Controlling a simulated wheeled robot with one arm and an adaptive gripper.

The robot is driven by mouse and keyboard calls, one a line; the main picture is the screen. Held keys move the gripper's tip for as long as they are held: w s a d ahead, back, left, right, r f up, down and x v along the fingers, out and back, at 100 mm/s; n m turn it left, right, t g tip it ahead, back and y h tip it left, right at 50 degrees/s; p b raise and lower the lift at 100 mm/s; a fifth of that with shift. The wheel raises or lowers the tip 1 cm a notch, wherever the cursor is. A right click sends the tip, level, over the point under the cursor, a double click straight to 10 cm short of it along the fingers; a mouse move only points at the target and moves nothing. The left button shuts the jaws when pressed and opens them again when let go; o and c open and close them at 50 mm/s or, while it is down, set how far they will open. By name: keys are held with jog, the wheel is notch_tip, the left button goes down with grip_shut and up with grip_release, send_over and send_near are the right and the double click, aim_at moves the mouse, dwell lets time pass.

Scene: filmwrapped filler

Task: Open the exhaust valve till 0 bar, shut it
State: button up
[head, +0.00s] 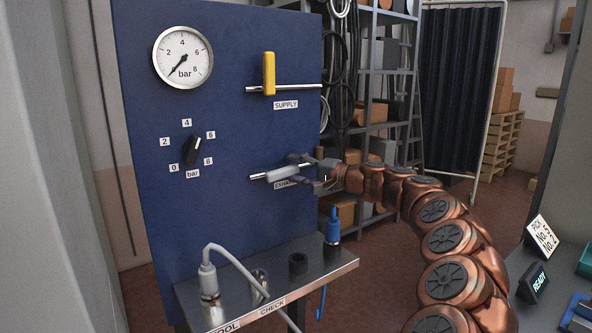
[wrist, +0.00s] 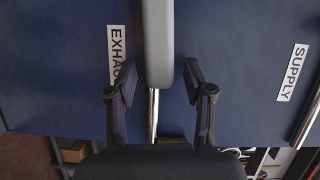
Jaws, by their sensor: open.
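The grey exhaust valve handle (head: 283,173) lies along its pipe on the blue panel (head: 240,140), above the partly covered EXHAUST label. It also shows in the wrist view (wrist: 158,45). My gripper (head: 297,169) is open at the handle's right end. In the wrist view my gripper (wrist: 156,80) has one finger on each side of the handle, with gaps visible. The pressure gauge (head: 183,57) has its needle pointing to the lower left, at about 0 bar.
The yellow supply handle (head: 269,73) stands upright across its pipe, above the exhaust valve. A black knob (head: 195,151) has a 0 to 8 bar scale. Below, a metal shelf (head: 340,262) carries a grey hose fitting (head: 207,280) and a blue-topped connector (head: 332,232).

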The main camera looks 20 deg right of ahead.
jog(key=v, duration=1.1)
jog(key=shift+s+d, duration=0.2)
jog(key=shift+s, duration=0.05)
jog(key=s+a+n+g+p, duration=0.1)
jog(key=s+a+n+g, duration=0.2)
jog(key=a, duration=0.4)
jog(key=s+a+r+n+g+p, duration=0.1)
jog(key=s+a+n+g, duration=0.1)
jog(key=s+a, duration=0.5)
jog(key=s+a+n+g, duration=0.2)
jog(key=s+a+g, duration=0.1)
jog(key=a, duration=0.5)
jog(key=s+a+f+n+g+h+p, duration=0.1)
jog(key=s+a+f, duration=0.1)
jog(key=s, duration=0.2)
jog(key=s+a+f+n+g+h, duration=0.1)
jog(key=s+a+f, duration=0.1)
jog(key=s+a, duration=0.15)
jog(key=s+d+f+g+h+p, duration=0.1)
jog(key=s+f+g+h+p, duration=0.2)
jog(key=s+f, duration=0.6)
jog(key=s+d+f+g+h, duration=0.1)
jog(key=s+d+f+h, duration=0.2)
jog(key=s, duration=0.6)
jog(key=s+d+f+g+h, duration=0.1)
jog(key=s+d+f+h, duration=0.2)
jog(key=s+d, duration=0.5)
jog(key=shift+s+d+f, duration=0.25)
jog(key=shift+s+f, duration=0.05)
jog(key=shift+s, duration=0.1)
